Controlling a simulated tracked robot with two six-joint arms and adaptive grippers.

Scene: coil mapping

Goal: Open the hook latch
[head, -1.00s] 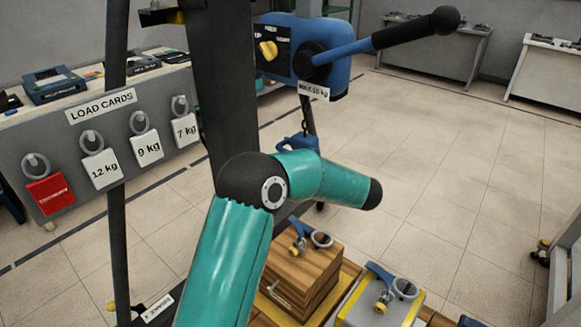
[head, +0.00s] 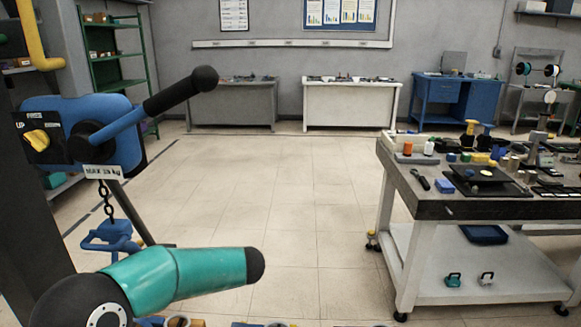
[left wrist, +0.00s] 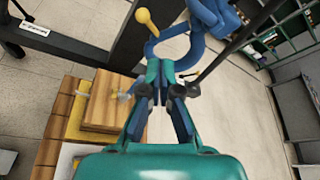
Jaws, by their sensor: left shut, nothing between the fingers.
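The blue hook (head: 112,238) hangs on a short dark chain below the blue hoist (head: 85,130) at the left of the head view. In the left wrist view the blue hook (left wrist: 172,45) is just beyond my left gripper (left wrist: 162,72). A yellow ball-ended lever (left wrist: 145,18) shows beside it; I cannot tell how it attaches. My left gripper's fingers are shut and empty, close to the hook's lower part. I cannot tell whether they touch it. The latch itself is not clear. In the head view my left gripper is hidden. My right gripper is not in view.
A wooden block (left wrist: 112,103) lies below and left of the gripper in the left wrist view. A workbench (head: 450,206) with tools stands at the right of the head view. The floor between hoist and bench is clear.

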